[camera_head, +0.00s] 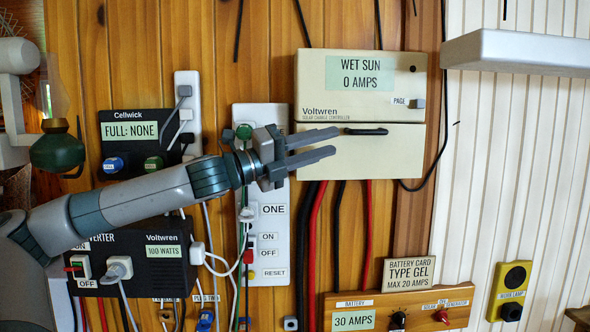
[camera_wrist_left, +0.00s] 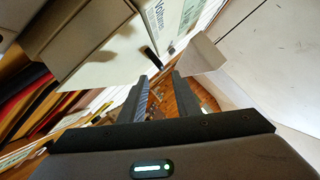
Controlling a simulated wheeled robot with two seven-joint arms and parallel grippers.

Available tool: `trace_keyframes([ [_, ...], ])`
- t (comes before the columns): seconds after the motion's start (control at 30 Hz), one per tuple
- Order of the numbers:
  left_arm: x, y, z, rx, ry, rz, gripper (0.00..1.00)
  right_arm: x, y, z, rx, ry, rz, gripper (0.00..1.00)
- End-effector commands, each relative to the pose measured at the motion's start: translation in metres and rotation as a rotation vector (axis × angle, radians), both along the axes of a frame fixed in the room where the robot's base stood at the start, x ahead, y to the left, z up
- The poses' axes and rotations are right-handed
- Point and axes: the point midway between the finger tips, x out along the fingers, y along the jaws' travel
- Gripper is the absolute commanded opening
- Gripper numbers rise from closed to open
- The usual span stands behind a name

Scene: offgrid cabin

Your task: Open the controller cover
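The cream Voltwren solar charge controller (camera_head: 352,86) is on the wood wall, its display reading "WET SUN 0 AMPS". Its lower cover (camera_head: 392,156) is a flat cream panel, shut, with a dark bar handle (camera_head: 365,131) near its top edge. My left gripper (camera_head: 334,141) comes in from the left in front of the cover. Its fingers are apart and empty, the tips just left of the handle. In the left wrist view the dark handle (camera_wrist_left: 152,57) shows beyond the open fingertips (camera_wrist_left: 160,78), apart from them. My right gripper is out of view.
A white switch panel (camera_head: 272,235) is behind my left wrist. Black and red cables (camera_head: 318,225) hang below the controller. A white shelf (camera_head: 515,52) juts out at upper right. A dark inverter (camera_head: 130,262) is below my arm. The white wall at right is mostly clear.

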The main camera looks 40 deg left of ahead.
Motion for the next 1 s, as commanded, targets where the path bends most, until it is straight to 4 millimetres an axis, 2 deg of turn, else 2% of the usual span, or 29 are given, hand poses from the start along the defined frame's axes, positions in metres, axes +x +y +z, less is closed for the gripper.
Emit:
trace_keyframes([
  [0.03, -0.004, 0.002, -0.006, 0.003, -0.001, 0.003, 0.29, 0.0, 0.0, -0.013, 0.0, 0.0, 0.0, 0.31],
  [0.37, -0.036, 0.014, -0.012, 0.001, -0.002, 0.004, 0.29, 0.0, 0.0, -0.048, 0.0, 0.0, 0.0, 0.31],
  [0.63, -0.055, 0.02, -0.013, 0.001, -0.002, 0.001, 0.29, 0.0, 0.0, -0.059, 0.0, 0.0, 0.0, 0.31],
  [1.0, -0.058, 0.022, -0.013, 0.0, 0.001, 0.001, 0.29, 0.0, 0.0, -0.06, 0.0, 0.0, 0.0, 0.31],
])
